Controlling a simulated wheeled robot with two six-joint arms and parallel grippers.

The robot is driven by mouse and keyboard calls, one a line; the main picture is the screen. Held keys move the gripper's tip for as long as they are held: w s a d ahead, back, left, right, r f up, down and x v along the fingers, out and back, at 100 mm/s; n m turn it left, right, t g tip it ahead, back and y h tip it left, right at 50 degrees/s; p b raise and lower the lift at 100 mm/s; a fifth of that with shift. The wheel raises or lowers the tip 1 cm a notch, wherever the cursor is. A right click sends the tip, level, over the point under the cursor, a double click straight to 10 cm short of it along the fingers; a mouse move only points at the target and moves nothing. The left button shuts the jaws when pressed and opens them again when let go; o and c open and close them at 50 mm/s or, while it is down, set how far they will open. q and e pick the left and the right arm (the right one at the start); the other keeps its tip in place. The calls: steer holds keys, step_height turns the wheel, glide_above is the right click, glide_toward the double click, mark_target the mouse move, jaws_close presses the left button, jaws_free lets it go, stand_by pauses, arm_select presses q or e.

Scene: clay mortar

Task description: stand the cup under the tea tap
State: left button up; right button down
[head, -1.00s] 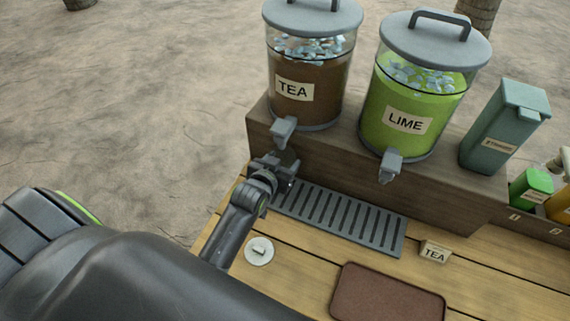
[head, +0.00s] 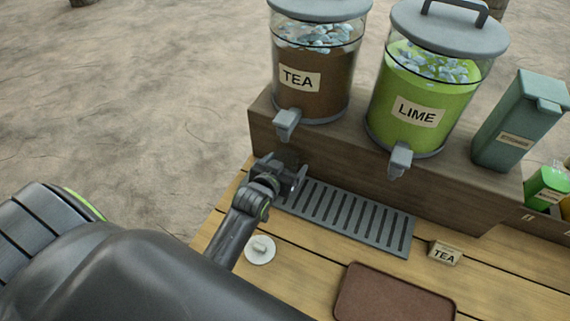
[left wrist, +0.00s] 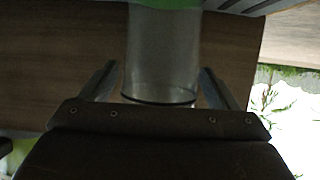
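The tea dispenser (head: 312,85) stands on a wooden riser, and its grey tap (head: 287,122) sticks out at the front. My left gripper (head: 288,177) is just below and in front of that tap, by the left end of the drip tray (head: 345,218). In the left wrist view, the clear grey cup (left wrist: 163,55) sits between the two fingers of my left gripper (left wrist: 160,75). A gap shows at the left finger, so the fingers look open around the cup. In the head view the cup is hardly distinguishable behind the gripper. My right gripper is out of view.
The lime dispenser (head: 424,100) and its tap (head: 400,160) are to the right. A teal bin (head: 515,125) stands beyond. On the table are a white disc (head: 260,250), a TEA sign (head: 445,254) and a brown tray (head: 395,295).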

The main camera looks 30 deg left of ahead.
arm_select(q)
steer(key=shift+r, duration=0.1)
steer(key=shift+s+r, duration=0.15)
steer(key=v, duration=1.1)
steer(key=shift+s, duration=0.35)
